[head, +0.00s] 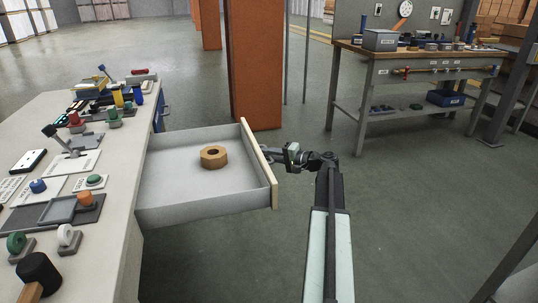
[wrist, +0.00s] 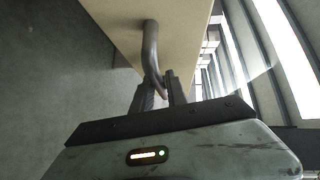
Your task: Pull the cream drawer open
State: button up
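The cream drawer (head: 259,164) stands pulled well out from the side of the grey workbench, with its grey tray showing. Its cream front also fills the upper middle of the wrist view (wrist: 115,22). A grey curved handle (wrist: 150,48) stands out from that front. My gripper (head: 276,149) is at the outer face of the drawer front. In the wrist view, its two fingers (wrist: 161,88) are close together on either side of the handle bar, closed on it. The head view is too small to show the grip clearly.
A brown hexagonal nut (head: 214,157) lies inside the drawer. The workbench (head: 108,191) at left carries buttons, a lever and tools. An orange pillar (head: 254,64) stands behind the drawer. Another bench (head: 352,91) is at back right. The floor (head: 420,205) on the right is clear.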

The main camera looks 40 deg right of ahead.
jog(key=shift+o, duration=0.7)
jog(key=shift+w, duration=0.1)
jog(key=p+v, duration=0.1)
jog(key=v, duration=0.6)
jog(key=shift+s, duration=0.4)
jog(key=shift+d, duration=0.1)
